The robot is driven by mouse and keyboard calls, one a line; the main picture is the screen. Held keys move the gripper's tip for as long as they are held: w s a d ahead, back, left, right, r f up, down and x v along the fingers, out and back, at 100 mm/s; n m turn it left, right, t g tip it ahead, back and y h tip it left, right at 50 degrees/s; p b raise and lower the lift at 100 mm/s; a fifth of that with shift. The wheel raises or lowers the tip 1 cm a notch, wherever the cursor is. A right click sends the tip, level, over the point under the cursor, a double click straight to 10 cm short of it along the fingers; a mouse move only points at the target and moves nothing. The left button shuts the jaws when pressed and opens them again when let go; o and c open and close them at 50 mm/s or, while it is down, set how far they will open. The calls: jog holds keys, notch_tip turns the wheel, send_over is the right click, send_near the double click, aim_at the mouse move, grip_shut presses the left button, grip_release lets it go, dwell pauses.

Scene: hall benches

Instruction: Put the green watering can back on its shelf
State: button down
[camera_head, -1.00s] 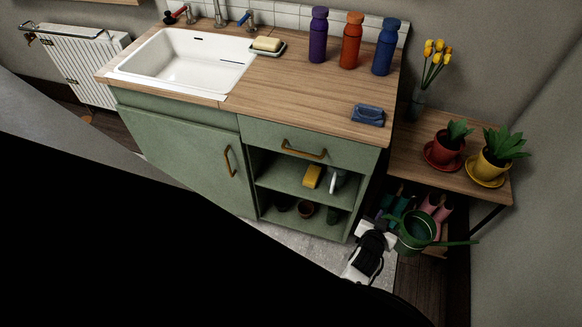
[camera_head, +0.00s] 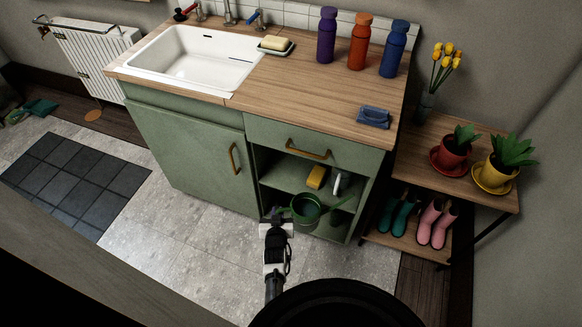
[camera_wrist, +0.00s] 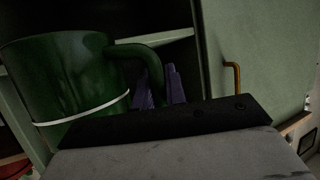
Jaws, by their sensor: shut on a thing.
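The green watering can (camera_head: 306,211) is held by my gripper (camera_head: 276,218) in front of the open shelf unit under the counter. In the wrist view the can (camera_wrist: 62,75) fills the left side, with a pale band round its lower part. My gripper (camera_wrist: 168,88) is shut on its handle, between purplish fingertips. The open unit has an upper shelf (camera_head: 290,178) with a yellow sponge (camera_head: 317,177) and a white bottle (camera_head: 337,184). The lower shelf is largely hidden behind the can.
A bench (camera_head: 412,158) at the right bears two potted plants (camera_head: 455,151), with teal boots (camera_head: 397,214) and pink boots (camera_head: 436,223) below. The closed cabinet door (camera_head: 195,155) stands left of the opening. The tiled floor (camera_head: 180,250) ahead is clear.

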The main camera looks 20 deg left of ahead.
jog(key=s+a+f+n+g+y, duration=0.1)
jog(key=s+a, duration=0.2)
jog(key=a, duration=0.2)
jog(key=shift+a+f+n+y+b, duration=0.2)
jog(key=shift+f+n+y+b, duration=0.05)
jog(key=shift+n+y+b, duration=0.05)
jog(key=shift+w, duration=0.15)
jog(key=shift+w+a+r+b, duration=0.1)
jog(key=shift+b, duration=0.2)
